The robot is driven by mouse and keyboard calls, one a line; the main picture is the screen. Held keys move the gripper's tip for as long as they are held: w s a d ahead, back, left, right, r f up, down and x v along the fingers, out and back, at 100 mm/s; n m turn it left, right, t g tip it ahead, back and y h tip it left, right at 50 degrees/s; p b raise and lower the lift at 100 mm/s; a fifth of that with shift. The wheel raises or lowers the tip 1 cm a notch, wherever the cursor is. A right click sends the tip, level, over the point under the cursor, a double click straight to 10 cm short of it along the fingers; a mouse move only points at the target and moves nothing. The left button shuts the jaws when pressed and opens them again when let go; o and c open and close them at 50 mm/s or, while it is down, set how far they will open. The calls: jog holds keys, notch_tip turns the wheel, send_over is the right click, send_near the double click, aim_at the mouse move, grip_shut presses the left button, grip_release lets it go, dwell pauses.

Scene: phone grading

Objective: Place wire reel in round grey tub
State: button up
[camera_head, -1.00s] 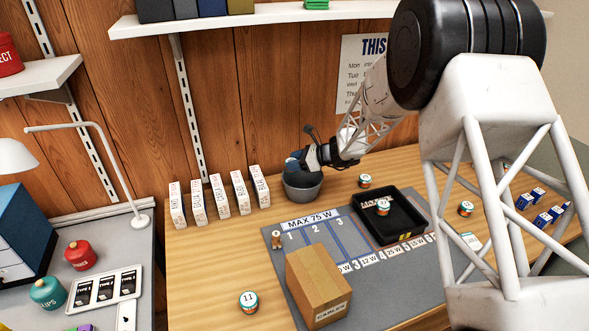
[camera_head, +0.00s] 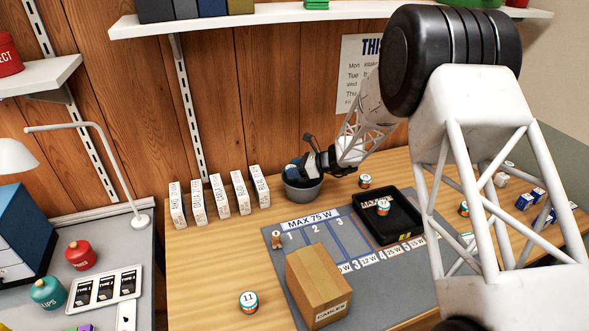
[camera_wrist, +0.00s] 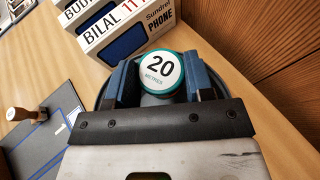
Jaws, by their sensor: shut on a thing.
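The wire reel (camera_wrist: 160,70), with a white top marked 20 and a teal rim, sits between the two blue fingers of my gripper (camera_wrist: 160,83) in the wrist view. My gripper is shut on it. In the head view my gripper (camera_head: 297,170) is over the round grey tub (camera_head: 303,192), fingers pointing down at its opening. The tub's dark rim (camera_wrist: 103,92) shows around the fingers in the wrist view. The reel is hidden in the head view. I cannot tell whether it touches the tub's bottom.
A row of white phone boxes (camera_head: 219,196) stands left of the tub. A wood wall is behind. A black tray (camera_head: 402,229) with a reel in it and a cardboard box (camera_head: 318,285) rest on the grey mat (camera_head: 272,262). Another reel (camera_head: 365,181) stands right of the tub.

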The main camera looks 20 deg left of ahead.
jog(key=shift+f, duration=0.25)
jog(key=o, duration=0.6)
jog(key=shift+r, duration=0.2)
jog(key=shift+d+r, duration=0.15)
jog(key=v, duration=1.1)
jog(key=shift+w+d+r, duration=0.1)
jog(key=shift+d+r, duration=0.05)
jog(key=shift+d, duration=0.15)
dwell(0.3)
